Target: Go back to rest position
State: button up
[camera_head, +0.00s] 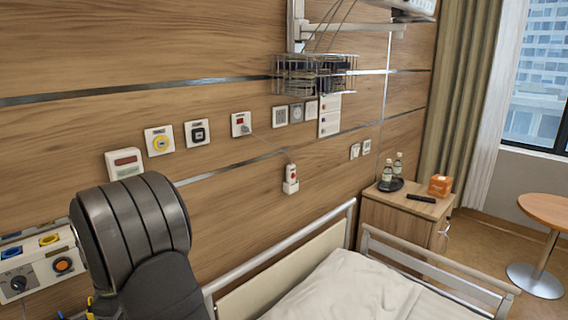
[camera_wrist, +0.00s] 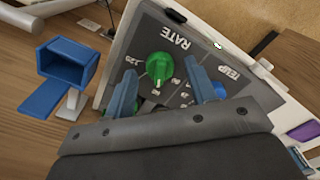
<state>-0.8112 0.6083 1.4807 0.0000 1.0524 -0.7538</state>
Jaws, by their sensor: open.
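My gripper (camera_wrist: 161,72) shows in the wrist view with its two blue fingers spread apart. A green knob (camera_wrist: 159,66) on a dark panel (camera_wrist: 150,35) lies between the fingers as seen from the wrist. The panel carries the words RATE and TEMP and dial markings. I see no finger closed on the knob, and I cannot tell how far the fingertips are from the panel. In the head view, my dark arm covers the lower left, and the gripper and the green knob do not show.
A blue holder (camera_wrist: 68,62) stands left of the panel. In the head view, a wall unit with dials (camera_head: 40,264) sits beside my arm. A bed (camera_head: 345,288) is at the lower middle. A bedside cabinet (camera_head: 391,219) with bottles and an orange box stands farther right.

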jog(key=n, duration=0.3)
jog(key=shift+n, duration=0.4)
jog(key=shift+r+n, duration=0.15)
jog(key=shift+n, duration=0.25)
notch_tip(320, 180, up, 8)
jog(key=o, duration=1.1)
jog(key=s+a+r+m, duration=0.6)
jog(key=r+m, duration=0.4)
jog(key=m, duration=0.4)
notch_tip(320, 180, down, 10)
jog(key=shift+s+f, duration=0.1)
